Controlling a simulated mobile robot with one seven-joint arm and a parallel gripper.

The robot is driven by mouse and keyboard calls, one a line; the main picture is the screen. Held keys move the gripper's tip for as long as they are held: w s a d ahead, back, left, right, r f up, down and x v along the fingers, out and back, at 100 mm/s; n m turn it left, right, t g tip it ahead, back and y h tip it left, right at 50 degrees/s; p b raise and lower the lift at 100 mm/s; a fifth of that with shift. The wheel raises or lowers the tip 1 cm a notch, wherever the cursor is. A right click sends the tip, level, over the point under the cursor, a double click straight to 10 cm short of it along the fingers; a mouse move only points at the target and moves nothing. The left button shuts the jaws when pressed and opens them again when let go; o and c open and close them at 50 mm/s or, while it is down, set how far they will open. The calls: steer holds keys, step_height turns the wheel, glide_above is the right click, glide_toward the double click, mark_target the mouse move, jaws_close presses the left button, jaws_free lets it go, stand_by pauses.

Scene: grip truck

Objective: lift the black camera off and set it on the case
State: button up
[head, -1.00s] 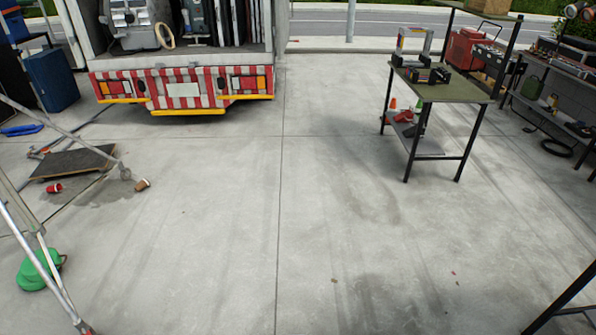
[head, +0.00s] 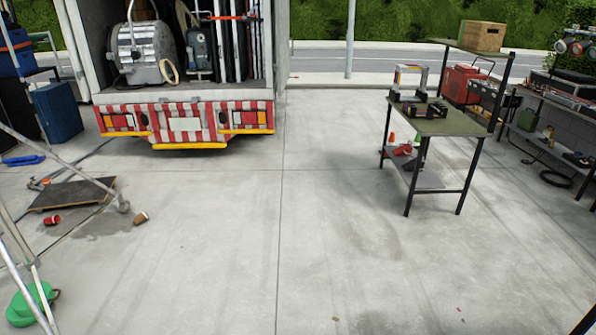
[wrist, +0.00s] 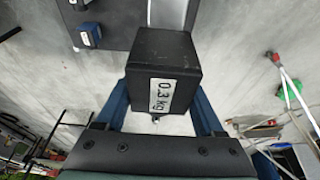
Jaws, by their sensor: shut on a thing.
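My gripper (wrist: 160,104) shows in the wrist view with its two blue fingers shut on a black box-shaped block (wrist: 158,48). The block carries a white label reading "0.3 kg" and has a small metal fitting at its lower edge. I cannot tell from its shape whether it is the camera. My gripper is not in the head view. There, small dark items (head: 426,108) sit on the green-topped table (head: 455,125) at right, too small to identify. A red case (head: 463,84) stands behind them; I cannot tell which case is the task's.
The truck's striped rear (head: 185,124) is at left back, with a large grey lamp (head: 142,52) inside. A shelf (head: 550,150) lines the right. The middle floor is clear.

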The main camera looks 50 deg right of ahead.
steer(key=shift+r+p, duration=1.25)
steer(key=shift+r, duration=0.05)
steer(key=shift+r+p, duration=2.15)
steer(key=shift+r, duration=0.35)
step_height(320, 180, up, 14)
steer(key=shift+f, duration=0.25)
stand_by(0.9)
steer(key=shift+f, duration=0.1)
